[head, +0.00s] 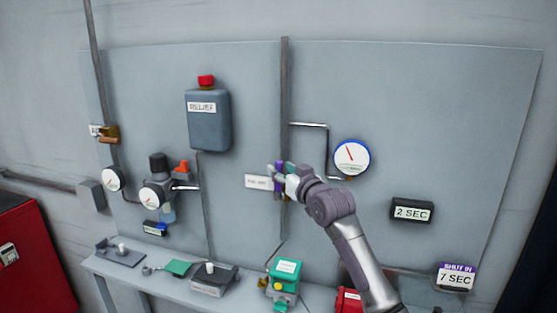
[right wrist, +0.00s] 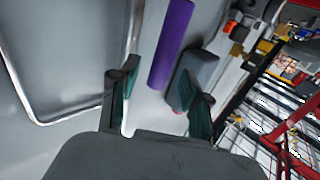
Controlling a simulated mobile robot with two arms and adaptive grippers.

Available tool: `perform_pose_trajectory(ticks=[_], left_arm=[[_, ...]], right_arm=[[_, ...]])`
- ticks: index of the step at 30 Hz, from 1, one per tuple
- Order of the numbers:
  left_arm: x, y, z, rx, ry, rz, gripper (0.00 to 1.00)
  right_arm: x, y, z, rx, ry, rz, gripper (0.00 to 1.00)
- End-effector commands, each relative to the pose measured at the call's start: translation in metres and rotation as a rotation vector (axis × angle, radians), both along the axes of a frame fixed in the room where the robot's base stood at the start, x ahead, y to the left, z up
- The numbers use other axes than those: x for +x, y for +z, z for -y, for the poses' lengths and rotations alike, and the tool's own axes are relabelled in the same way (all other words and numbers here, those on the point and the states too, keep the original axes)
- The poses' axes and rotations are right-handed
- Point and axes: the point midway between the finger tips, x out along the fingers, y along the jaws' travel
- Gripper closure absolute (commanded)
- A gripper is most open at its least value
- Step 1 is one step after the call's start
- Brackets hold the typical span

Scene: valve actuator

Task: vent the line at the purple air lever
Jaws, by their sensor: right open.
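The purple air lever (head: 277,186) is on the grey back panel, beside a small white label, partly covered by my right gripper (head: 277,172) in the head view. In the right wrist view the lever (right wrist: 171,45) is a long purple bar, slightly tilted, just beyond and between the fingertips of the right gripper (right wrist: 160,98). The two fingers are apart, with nothing between their pads. I cannot tell whether either finger touches the lever. My left gripper is in neither view.
A grey relief tank (head: 209,122) with a red cap is left of the lever. A blue-rimmed gauge (head: 352,157) and thin pipe are to the right. A grey vertical channel (head: 284,85) runs above the lever. A shelf (head: 140,268) below carries several small devices.

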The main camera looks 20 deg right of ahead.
Motion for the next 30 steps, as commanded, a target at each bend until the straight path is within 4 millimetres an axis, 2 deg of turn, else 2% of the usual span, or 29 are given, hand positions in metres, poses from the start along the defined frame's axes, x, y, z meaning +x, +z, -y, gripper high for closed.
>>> perform_pose_trajectory(ticks=[1,6,16,17,25,30], left_arm=[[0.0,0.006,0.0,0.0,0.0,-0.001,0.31],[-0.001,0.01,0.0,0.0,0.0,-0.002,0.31],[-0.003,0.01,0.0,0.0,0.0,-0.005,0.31],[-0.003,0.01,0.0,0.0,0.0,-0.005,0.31],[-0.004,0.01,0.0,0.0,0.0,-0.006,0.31],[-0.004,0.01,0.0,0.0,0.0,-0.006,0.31]], right_arm=[[0.007,0.003,-0.001,0.002,0.0,0.0,0.53],[0.02,0.002,-0.004,0.001,0.001,0.001,0.53],[0.023,0.0,-0.005,0.0,0.0,0.001,0.53],[0.023,0.0,-0.004,0.0,0.0,0.001,0.54],[0.023,0.0,-0.004,0.0,0.0,0.001,0.99],[0.023,0.0,-0.004,0.0,0.0,0.001,1.0]])
